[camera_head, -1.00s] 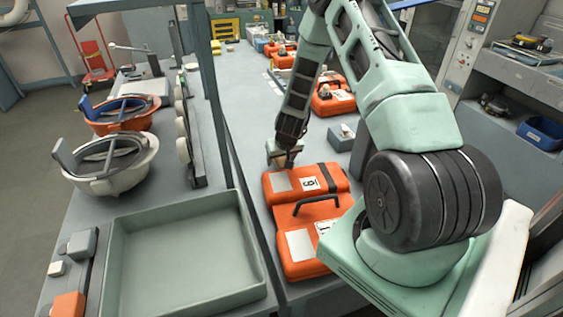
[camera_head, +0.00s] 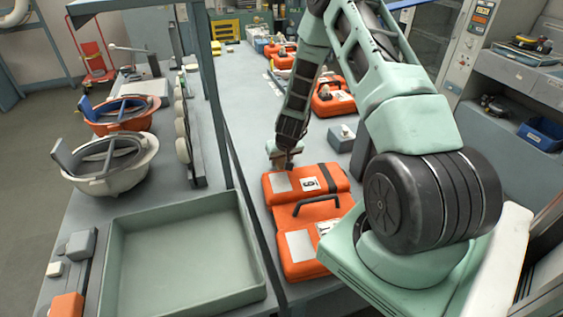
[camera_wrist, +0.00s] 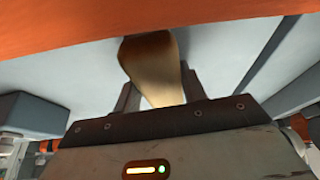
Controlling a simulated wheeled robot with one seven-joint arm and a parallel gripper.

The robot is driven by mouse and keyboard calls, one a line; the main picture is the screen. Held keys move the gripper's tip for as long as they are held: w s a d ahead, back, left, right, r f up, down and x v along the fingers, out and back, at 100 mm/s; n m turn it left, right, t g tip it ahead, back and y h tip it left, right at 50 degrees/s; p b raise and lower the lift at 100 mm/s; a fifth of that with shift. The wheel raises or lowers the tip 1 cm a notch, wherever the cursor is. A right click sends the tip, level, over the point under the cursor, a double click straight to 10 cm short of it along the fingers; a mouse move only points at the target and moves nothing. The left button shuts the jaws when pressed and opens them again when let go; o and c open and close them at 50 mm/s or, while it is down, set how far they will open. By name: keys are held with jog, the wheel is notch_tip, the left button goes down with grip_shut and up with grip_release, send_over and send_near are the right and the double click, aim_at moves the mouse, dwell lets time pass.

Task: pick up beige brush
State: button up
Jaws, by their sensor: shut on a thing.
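The beige brush shows in the wrist view as a tan, rounded, tapering piece (camera_wrist: 153,68) between the two fingers of my gripper (camera_wrist: 158,92). My gripper is shut on it. In the head view my gripper (camera_head: 281,160) is at the far edge of the nearest orange case, low over the bench. The brush is too small and too covered by the gripper to make out clearly there. I cannot tell whether it still touches the bench.
An orange case (camera_head: 305,184) stands right beside my gripper, and its orange side fills the top of the wrist view. A small grey box (camera_head: 341,139) is to the right. An empty grey-green tray (camera_head: 185,255) is at front left. Helmets (camera_head: 112,170) stand further left.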

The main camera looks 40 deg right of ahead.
jog(key=shift+r, duration=0.1)
jog(key=shift+r+p, duration=0.2)
jog(key=shift+p, duration=0.15)
notch_tip(320, 180, up, 10)
jog(key=shift+b, duration=0.95)
